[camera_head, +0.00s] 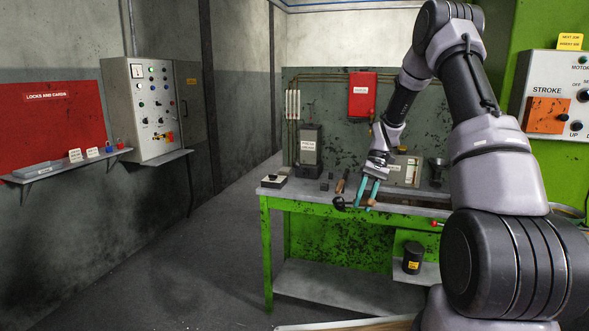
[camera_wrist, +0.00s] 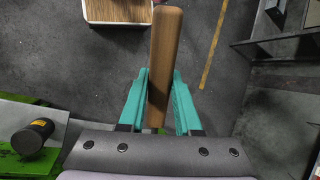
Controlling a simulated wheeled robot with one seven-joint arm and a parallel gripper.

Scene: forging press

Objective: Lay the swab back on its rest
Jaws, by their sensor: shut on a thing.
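My gripper (camera_head: 367,200) has teal fingers and hangs above the front edge of the green bench (camera_head: 282,204). In the wrist view, my gripper (camera_wrist: 159,100) is shut on the swab's round wooden handle (camera_wrist: 166,45), which lies between both fingers and points toward the top of the picture. In the head view, the swab's dark rounded head (camera_head: 339,203) shows just left of the fingers, roughly level with the bench top. The swab's rest cannot be made out for certain in either view.
A brown-handled tool (camera_head: 341,184) and small dark blocks (camera_head: 326,183) stand on the bench near my gripper. A grey labelled box (camera_head: 309,150) stands behind. A black canister (camera_head: 412,257) stands on the lower shelf. The floor left of the bench is clear.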

